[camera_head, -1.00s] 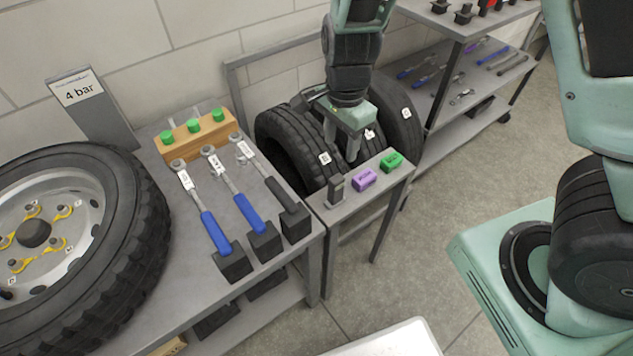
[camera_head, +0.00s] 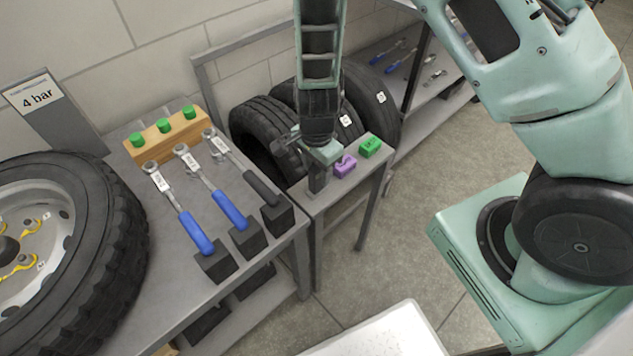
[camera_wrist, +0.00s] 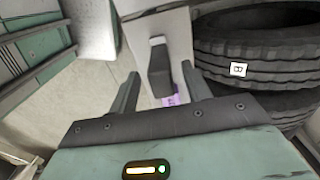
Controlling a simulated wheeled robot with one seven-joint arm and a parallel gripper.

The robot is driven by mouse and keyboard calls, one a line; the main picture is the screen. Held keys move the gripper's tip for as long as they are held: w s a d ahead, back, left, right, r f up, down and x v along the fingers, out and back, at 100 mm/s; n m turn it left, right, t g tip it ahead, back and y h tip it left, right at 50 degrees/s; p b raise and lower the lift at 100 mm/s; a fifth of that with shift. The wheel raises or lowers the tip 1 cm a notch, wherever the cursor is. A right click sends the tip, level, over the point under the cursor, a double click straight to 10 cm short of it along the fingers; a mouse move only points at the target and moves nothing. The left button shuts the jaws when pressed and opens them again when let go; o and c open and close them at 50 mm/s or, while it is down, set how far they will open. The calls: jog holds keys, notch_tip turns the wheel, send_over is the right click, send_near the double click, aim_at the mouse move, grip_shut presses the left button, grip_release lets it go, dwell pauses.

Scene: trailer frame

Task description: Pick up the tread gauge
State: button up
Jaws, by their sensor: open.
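The small upright dark-grey device, which I take to be the tread gauge (camera_wrist: 160,72), stands on a narrow grey table. In the wrist view it shows between the fingertips of my gripper (camera_wrist: 159,78), with a gap on each side. My gripper is open. In the head view my gripper (camera_head: 319,172) is over the left end of the table and hides most of the device. A purple block (camera_head: 345,166) and a green block (camera_head: 370,147) sit on the same table to its right. The purple block (camera_wrist: 170,100) shows partly in the wrist view.
Several tyres (camera_head: 262,135) stand behind the narrow table (camera_head: 322,200). A workbench (camera_head: 165,245) on the left holds torque wrenches (camera_head: 213,200), a wooden block with green knobs (camera_head: 165,138) and a large wheel (camera_head: 95,245). A tool shelf (camera_head: 435,100) stands behind right.

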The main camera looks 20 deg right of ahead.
aim_at(316, 178)
jog(key=shift+w+f, duration=0.1)
jog(key=shift+f, duration=1.9)
grip_shut()
jog(key=shift+r, duration=0.1)
